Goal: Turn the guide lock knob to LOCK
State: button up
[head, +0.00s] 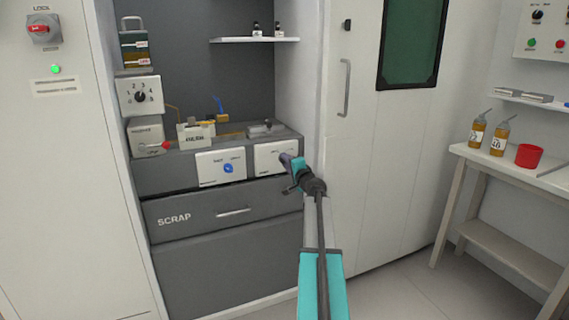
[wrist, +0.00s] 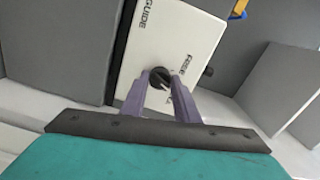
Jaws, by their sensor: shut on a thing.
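The guide lock knob (wrist: 160,77) is a small dark round knob on a white panel (wrist: 172,38) printed GUIDE and FREE. In the wrist view my gripper (wrist: 161,84) has its two purple fingers on either side of the knob, shut on it. A light mark on the knob shows between the fingers, but its exact pointing is hard to tell. The LOCK label is not readable. In the head view my gripper (head: 290,160) reaches the right-hand white panel (head: 270,163) on the grey bench front, and the knob is hidden behind it.
A white panel with a blue knob (head: 228,168) sits just left. Below is the SCRAP drawer (head: 190,222) with a bar handle. A white door (head: 375,150) with a handle stands close on the right. A side table (head: 515,170) holds bottles and a red cup (head: 529,156).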

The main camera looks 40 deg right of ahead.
jog(key=shift+o, duration=0.2)
jog(key=m, duration=0.2)
jog(key=m+p, duration=0.1)
jog(key=m, duration=0.2)
jog(key=shift+w+a+r, duration=0.1)
jog(key=shift+w+r, duration=0.05)
jog(key=o, duration=1)
jog(key=shift+s, duration=0.25)
jog(key=shift+p+v, duration=0.75)
jog(key=shift+v, duration=6)
jog(key=shift+w+a, duration=0.1)
